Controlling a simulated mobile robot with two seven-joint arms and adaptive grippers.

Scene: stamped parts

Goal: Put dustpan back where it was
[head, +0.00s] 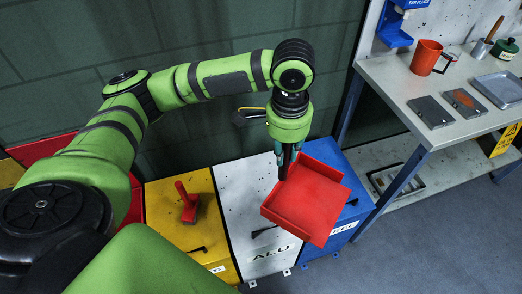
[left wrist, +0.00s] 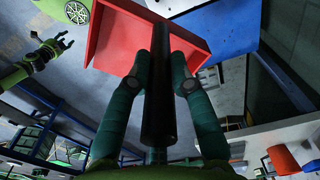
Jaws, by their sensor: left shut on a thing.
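The red dustpan (head: 312,203) hangs tilted over the white and blue bins in the head view. My left gripper (head: 284,168) is shut on its black handle. In the left wrist view the dark handle (left wrist: 158,95) runs between the two fingers, and the red pan (left wrist: 118,38) lies beyond them. Whether the pan touches a bin lid is hard to tell. My right gripper (left wrist: 64,42) shows small at the left of the left wrist view, with its fingers apart and empty.
A workbench (head: 385,70) at right holds an orange mug (head: 426,58), plates and a tray (head: 498,90).

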